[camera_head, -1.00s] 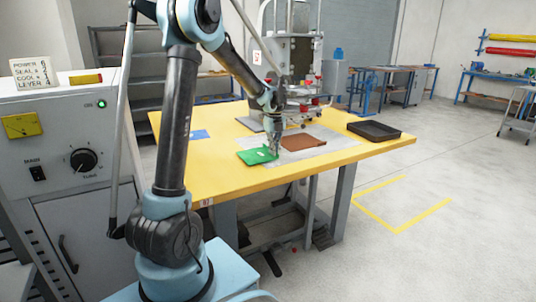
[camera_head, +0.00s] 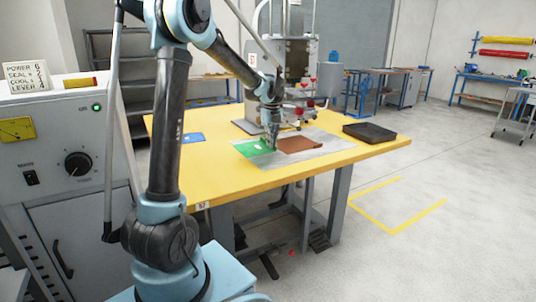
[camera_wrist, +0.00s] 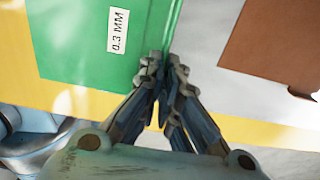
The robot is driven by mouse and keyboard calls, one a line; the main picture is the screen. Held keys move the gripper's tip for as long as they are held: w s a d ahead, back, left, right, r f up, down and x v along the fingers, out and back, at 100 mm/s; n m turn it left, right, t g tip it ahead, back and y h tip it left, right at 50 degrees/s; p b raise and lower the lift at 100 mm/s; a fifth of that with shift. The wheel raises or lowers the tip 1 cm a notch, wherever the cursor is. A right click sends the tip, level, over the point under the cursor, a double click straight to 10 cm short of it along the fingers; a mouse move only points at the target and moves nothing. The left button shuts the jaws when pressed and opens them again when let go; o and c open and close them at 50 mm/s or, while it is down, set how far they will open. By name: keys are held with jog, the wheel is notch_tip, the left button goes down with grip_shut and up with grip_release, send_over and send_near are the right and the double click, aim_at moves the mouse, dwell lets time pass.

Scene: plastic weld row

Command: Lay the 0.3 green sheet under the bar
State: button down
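The green sheet (camera_head: 250,147), labelled 0.3 MM, shows on the left in the wrist view (camera_wrist: 85,45). In the head view it lies at the left part of the grey plate on the yellow table, overlapping its edge. My gripper (camera_wrist: 165,68) has its fingertips together at the sheet's right edge, which runs in between them; the exact grip is partly hidden. In the head view my gripper (camera_head: 273,148) stands at the sheet's right side. The press (camera_head: 298,58) stands behind the sheet; its bar is largely hidden by my arm and small to tell.
A brown sheet (camera_head: 300,145) lies right of my gripper on the grey plate (camera_head: 327,147). A black tray (camera_head: 369,132) stands at the table's right. A blue card (camera_head: 192,137) lies at the left. The yellow tabletop (camera_head: 215,180) is clear in front.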

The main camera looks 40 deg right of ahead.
aim_at(271, 159)
jog(key=shift+f, duration=2.6)
jog(key=c, duration=1.8)
grip_release()
jog(key=shift+f, duration=0.1)
